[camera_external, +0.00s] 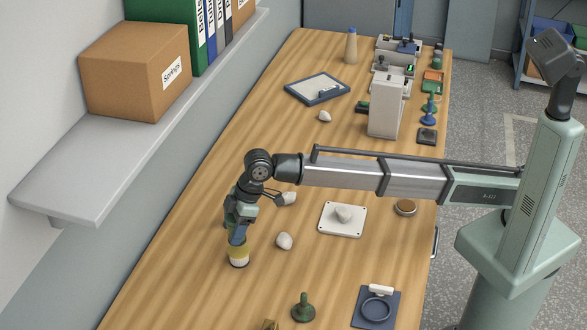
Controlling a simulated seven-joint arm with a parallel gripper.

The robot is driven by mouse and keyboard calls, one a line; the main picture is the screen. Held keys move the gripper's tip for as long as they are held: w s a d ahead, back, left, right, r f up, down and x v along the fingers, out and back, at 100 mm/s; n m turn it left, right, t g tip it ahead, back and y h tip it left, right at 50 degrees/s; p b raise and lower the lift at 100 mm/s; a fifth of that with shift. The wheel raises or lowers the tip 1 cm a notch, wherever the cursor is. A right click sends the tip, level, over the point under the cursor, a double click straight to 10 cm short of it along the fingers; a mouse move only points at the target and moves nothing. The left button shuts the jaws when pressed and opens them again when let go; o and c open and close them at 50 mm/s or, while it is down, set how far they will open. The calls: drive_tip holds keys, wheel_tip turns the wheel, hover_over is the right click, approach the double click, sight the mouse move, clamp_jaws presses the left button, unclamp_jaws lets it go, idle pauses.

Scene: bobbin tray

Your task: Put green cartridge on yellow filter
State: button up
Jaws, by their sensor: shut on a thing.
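My gripper (239,223) points down at the left middle of the table. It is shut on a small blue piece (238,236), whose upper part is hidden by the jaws. Directly below it is a round yellow and white piece (238,258) with a dark lower edge, which looks like the yellow filter. The blue piece appears to meet its top, but I cannot tell if they touch. A dark green piece with a knob and wide foot (302,308), which may be the green cartridge, stands upright at the front, apart from my gripper.
Pale stones (285,241) lie near my gripper, one on a white plate (343,232). A blue pad with a ring (376,306) lies at front right. A tall white box (385,108), trays and small coloured parts stand at the back. A shelf (60,195) overhangs the left.

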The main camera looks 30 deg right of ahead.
drive_tip(key=shift+f, duration=1.6)
drive_tip(key=shift+f, duration=0.15)
drive_tip(key=o, duration=1.1)
drive_tip(key=v, duration=1.2)
